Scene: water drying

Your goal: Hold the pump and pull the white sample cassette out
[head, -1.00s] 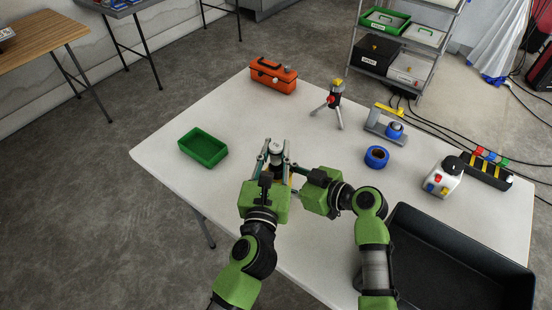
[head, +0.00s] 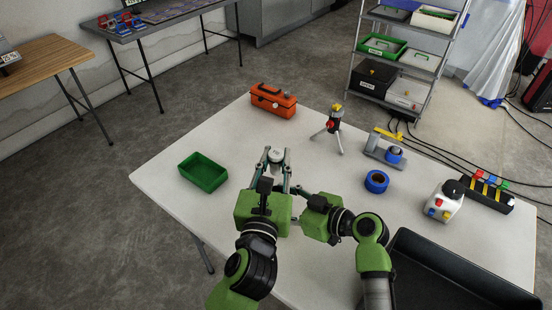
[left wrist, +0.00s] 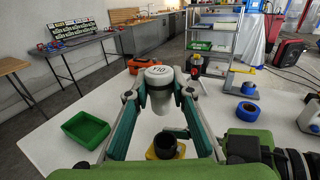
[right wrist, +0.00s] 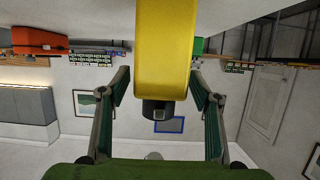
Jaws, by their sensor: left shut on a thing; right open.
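The white sample cassette (left wrist: 159,92), a pale cylinder marked Y10, is clasped between the fingers of my left gripper (left wrist: 160,97); in the head view its pale top (head: 276,155) shows between the fingertips. The yellow pump (left wrist: 164,148) stands below, its dark round opening facing up, with a visible gap to the cassette. In the upside-down right wrist view the yellow pump (right wrist: 165,50) and its black collar lie between the spread fingers of my right gripper (right wrist: 160,80), which is open. In the head view, my arms hide the pump.
A green tray (head: 203,172) is on the table's left, an orange toolbox (head: 273,100) at the back. A small tripod device (head: 335,124), a blue ring (head: 377,181) and a white button box (head: 443,203) stand to the right. A black bin (head: 465,275) fills the front right.

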